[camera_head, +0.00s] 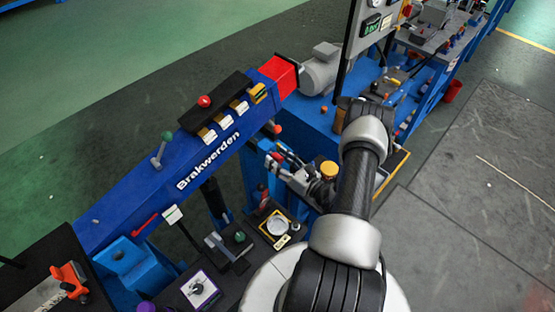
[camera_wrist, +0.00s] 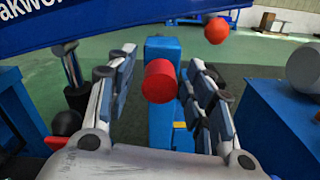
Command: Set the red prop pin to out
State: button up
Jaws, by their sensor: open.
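The red prop pin (camera_wrist: 159,81) shows in the wrist view as a short red cylinder end in front of a blue post (camera_wrist: 163,120). My gripper (camera_wrist: 158,72) is open, with one finger on each side of the red end and visible gaps to both. In the head view my gripper (camera_head: 279,162) is beside the blue stand, below the boom. A small red part (camera_head: 276,156) shows between the fingers there, mostly hidden. How far the pin sits in or out of the post cannot be told.
The blue boom (camera_head: 170,180) marked "Brakwerden" runs above and left of my gripper. An orange-red ball (camera_wrist: 216,30) hangs at upper right in the wrist view.

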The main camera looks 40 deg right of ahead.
jog(key=shift+w, duration=0.35)
jog(key=shift+c, duration=0.4)
grip_shut()
